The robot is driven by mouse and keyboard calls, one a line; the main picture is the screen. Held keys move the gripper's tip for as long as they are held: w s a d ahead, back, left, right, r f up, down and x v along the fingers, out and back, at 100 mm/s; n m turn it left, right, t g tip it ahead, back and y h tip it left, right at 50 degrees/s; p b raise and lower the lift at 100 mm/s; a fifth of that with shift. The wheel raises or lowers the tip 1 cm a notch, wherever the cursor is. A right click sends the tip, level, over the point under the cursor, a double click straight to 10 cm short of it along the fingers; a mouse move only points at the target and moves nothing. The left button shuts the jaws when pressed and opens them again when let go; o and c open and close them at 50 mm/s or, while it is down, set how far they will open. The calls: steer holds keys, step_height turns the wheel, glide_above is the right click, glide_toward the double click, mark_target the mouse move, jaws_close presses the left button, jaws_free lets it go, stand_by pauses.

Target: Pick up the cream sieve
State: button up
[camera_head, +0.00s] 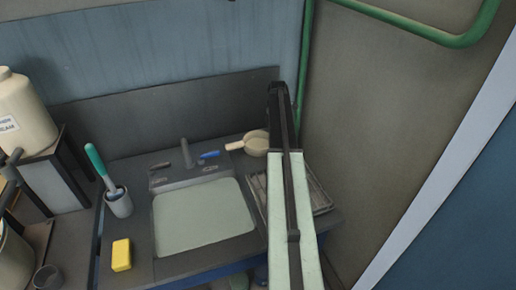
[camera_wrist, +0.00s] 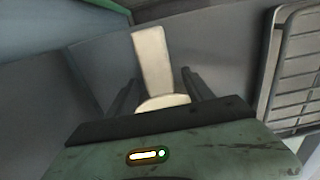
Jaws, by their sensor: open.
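The cream sieve (camera_head: 257,145) lies on the dark counter near the back wall in the head view, its handle pointing left. My arm covers part of its right side there. In the wrist view the cream sieve (camera_wrist: 151,58) shows its flat handle pointing away, and part of its round bowl low between my fingers. My gripper (camera_wrist: 159,78) is open, one finger on each side of the sieve, with gaps to both sides of it. Whether the fingers are at the sieve's height is hard to tell. In the head view my fingers are hidden by my arm.
A wire drying rack (camera_head: 319,193) stands right of my arm; it also shows in the wrist view (camera_wrist: 297,70). A sink (camera_head: 203,218), a blue object (camera_head: 209,155), a yellow sponge (camera_head: 121,255) and a cup with a teal-handled brush (camera_head: 118,204) lie left. Walls close off the back and right.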

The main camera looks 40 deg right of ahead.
steer(key=shift+r, duration=0.1)
jaws_close()
step_height(320, 180, up, 10)
steer(key=p, duration=0.9)
steer(key=shift+p, duration=0.4)
